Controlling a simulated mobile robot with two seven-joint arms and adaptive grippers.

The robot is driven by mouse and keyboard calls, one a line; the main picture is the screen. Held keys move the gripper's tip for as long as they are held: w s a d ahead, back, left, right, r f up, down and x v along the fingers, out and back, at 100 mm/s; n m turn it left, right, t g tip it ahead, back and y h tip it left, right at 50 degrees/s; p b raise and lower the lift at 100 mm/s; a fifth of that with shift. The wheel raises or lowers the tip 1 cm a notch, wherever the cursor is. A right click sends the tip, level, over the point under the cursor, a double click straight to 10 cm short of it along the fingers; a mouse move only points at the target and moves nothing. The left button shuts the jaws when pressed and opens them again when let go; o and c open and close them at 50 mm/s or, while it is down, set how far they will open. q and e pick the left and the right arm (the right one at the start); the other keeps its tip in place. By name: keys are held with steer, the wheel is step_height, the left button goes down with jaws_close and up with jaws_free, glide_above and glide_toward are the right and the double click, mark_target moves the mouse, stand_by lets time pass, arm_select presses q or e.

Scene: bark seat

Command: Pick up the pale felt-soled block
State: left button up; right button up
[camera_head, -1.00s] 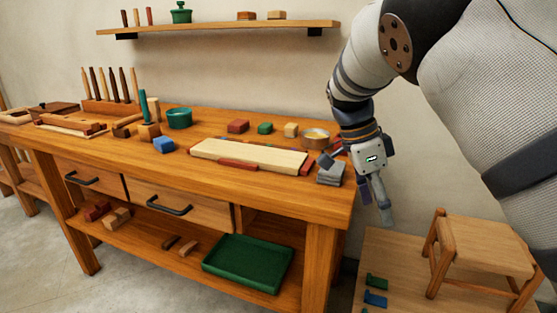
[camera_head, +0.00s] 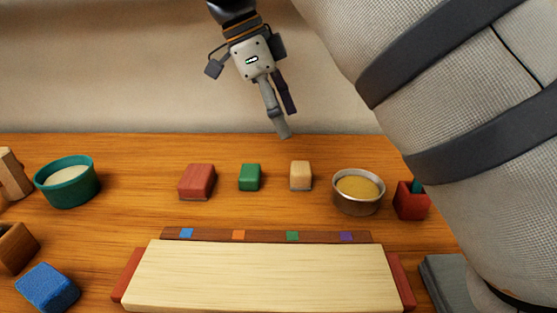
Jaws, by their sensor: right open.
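The pale block (camera_head: 301,174) stands on the wooden bench top, with a thin grey layer along its bottom edge. It sits between a green block (camera_head: 250,177) and a metal bowl (camera_head: 358,191) of yellowish contents. My right gripper (camera_head: 288,122) hangs above and slightly left of the pale block, beyond it toward the wall, fingers pointing down. It is open and empty, and apart from the block. My left gripper is not in view.
A red block (camera_head: 197,181) and a teal bowl (camera_head: 67,181) stand to the left. A red holder (camera_head: 411,200) stands right of the metal bowl. A pale board (camera_head: 262,278) lies in front, with a blue block (camera_head: 47,287) at its left. Grey sheets (camera_head: 447,284) lie at right.

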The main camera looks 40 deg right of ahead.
mark_target(301, 167)
steer(key=x, duration=0.7)
steer(key=a+x, duration=0.1)
steer(key=x, duration=0.3)
steer(key=shift+s+f+p, duration=0.15)
steer(key=shift+f+p, duration=0.15)
steer(key=shift+p, duration=0.1)
steer(key=c, duration=1.2)
